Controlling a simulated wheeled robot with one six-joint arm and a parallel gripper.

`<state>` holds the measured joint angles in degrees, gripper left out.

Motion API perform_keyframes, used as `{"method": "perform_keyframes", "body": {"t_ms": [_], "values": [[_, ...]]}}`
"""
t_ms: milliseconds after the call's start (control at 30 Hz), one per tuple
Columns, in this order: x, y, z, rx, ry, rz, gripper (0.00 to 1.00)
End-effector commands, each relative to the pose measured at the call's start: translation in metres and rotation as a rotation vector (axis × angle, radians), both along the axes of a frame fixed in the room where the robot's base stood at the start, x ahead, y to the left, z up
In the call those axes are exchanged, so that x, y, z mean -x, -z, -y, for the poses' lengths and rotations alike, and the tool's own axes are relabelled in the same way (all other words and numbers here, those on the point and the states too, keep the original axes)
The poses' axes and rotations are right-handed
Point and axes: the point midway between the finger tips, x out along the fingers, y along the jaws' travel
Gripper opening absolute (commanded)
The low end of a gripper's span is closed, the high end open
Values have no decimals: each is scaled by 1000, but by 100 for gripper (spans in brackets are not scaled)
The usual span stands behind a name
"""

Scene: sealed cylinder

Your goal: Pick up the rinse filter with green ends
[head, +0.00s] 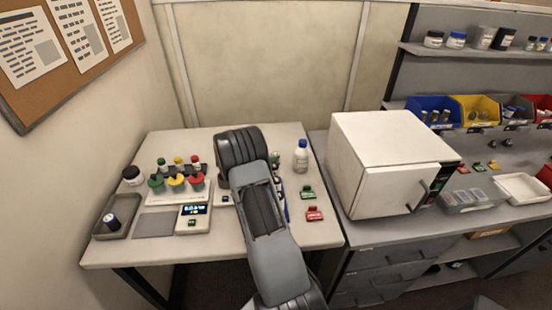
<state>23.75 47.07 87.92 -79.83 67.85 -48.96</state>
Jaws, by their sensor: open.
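My arm reaches over the table (230,250) and its links cover the middle of it. My gripper is not visible; the arm's dark rounded link hides whatever is under it. A small green-and-white item (275,158) shows just right of the arm, partly hidden. It may be the rinse filter with green ends, but it is too small to tell. At the left, a rack holds small parts with green (161,163), yellow (178,162) and red (195,161) tops. Green (156,183), yellow (176,181) and red (197,182) cups stand in front of them.
A white bottle with a blue cap (301,158) stands at the table's back right. Green (308,193) and red (314,214) clip-like pieces lie near the right edge. A scale with a lit display (194,213) and a grey tray (117,219) are left. A white oven (382,165) stands right.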

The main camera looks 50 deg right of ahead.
Motion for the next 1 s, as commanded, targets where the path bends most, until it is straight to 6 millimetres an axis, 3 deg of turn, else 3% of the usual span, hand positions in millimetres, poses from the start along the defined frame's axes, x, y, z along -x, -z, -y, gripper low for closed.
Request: {"method": "perform_keyframes", "body": {"t_ms": [233, 600, 900, 1000], "values": [[4, 4, 13, 0, 1, 1, 67], [15, 19, 51, 0, 1, 1, 67], [15, 22, 54, 0, 0, 2, 67], [15, 22, 53, 0, 0, 2, 57]]}}
